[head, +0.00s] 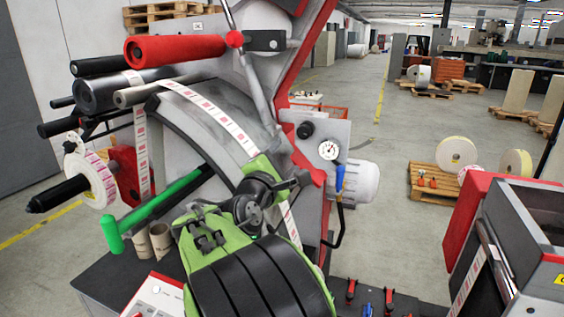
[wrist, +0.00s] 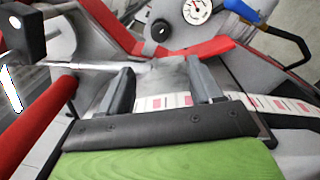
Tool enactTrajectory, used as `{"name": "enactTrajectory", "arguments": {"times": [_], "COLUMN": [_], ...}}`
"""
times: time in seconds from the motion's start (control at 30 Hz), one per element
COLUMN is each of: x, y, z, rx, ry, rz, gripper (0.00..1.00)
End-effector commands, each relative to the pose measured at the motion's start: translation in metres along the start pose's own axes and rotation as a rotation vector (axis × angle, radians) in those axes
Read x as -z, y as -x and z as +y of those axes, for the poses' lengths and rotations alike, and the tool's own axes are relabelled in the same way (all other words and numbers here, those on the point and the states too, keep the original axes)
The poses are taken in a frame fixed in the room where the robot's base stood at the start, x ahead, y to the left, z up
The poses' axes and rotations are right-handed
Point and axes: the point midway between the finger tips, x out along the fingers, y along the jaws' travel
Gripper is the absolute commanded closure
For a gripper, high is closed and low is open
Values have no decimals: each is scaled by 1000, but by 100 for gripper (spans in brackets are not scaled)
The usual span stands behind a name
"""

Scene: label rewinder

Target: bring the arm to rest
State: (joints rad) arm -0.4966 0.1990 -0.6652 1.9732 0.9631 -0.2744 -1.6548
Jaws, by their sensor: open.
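My arm, green and black, reaches up from the bottom of the head view in front of the label rewinder (head: 235,110). My gripper (head: 298,182) is at the arm's far end, beside the machine's grey and red frame and partly hidden by my own wrist. In the wrist view my gripper (wrist: 160,74) is open, its two grey fingers apart with nothing held between them. The printed label strip (wrist: 165,102) shows behind the fingers; I cannot tell whether they touch it. In the head view the strip (head: 215,116) runs over the curved plate and down behind my arm.
A pressure gauge (head: 328,150) and blue-handled valve (head: 340,180) are right of my gripper. A red roller (head: 175,49), green bar (head: 165,205) and label roll (head: 97,180) are left. A red-and-grey machine (head: 470,225) stands right. Open floor (head: 385,130) lies behind.

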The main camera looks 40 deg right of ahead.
Motion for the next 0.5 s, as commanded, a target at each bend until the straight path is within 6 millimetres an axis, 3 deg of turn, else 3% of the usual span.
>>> {"name": "enactTrajectory", "arguments": {"times": [0.37,0.47,0.5], "x": [1,11,20], "y": [0,8,21], "z": [-4,-37,-55], "rx": [18,164,270], "ry": [-30,-272,-434], "rz": [16,139,218], "gripper": [35,35,35]}}
